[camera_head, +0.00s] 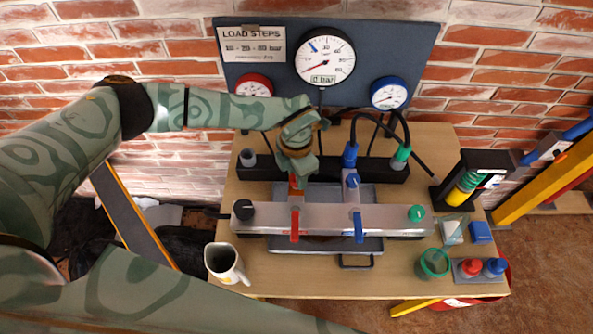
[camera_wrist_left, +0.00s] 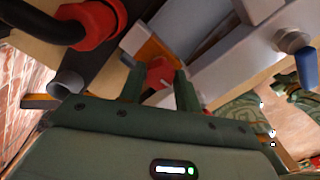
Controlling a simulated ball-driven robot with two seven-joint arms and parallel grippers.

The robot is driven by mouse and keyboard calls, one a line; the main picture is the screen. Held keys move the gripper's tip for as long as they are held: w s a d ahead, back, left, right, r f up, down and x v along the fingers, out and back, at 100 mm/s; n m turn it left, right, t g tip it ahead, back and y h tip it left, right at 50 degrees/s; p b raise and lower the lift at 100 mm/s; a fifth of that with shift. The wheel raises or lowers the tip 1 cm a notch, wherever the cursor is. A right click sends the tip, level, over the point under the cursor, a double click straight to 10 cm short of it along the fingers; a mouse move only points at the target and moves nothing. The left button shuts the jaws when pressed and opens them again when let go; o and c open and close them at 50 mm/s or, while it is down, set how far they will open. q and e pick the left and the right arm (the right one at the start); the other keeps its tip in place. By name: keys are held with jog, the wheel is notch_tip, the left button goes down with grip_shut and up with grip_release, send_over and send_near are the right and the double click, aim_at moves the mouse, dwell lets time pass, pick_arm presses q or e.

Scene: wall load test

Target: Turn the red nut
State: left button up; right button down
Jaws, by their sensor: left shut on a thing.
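The red nut (camera_wrist_left: 159,73) sits between the two fingers of my left gripper (camera_wrist_left: 160,84) in the left wrist view. My left gripper is shut on it. In the head view the left gripper (camera_head: 297,172) points down behind the grey metal bar. A small red-orange patch (camera_head: 295,184) shows just below its fingertips there. The gripper hides most of the nut in the head view. My right gripper is in neither view.
The grey bar (camera_head: 330,216) in front carries a red lever (camera_head: 294,225) and a blue lever (camera_head: 358,227). A blue fitting (camera_head: 350,155) and a green fitting (camera_head: 401,155) with black hoses stand to the right. A mug (camera_head: 224,262) stands at the table's front left.

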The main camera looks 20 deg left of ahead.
pick_arm(q)
jog(key=shift+m, duration=0.5)
jog(key=o, duration=1)
notch_tip(320, 180, up, 16)
jog(key=shift+w+a+r+p, duration=0.1)
jog(key=shift+w+r+p, duration=0.05)
jog(key=shift+p, duration=0.9)
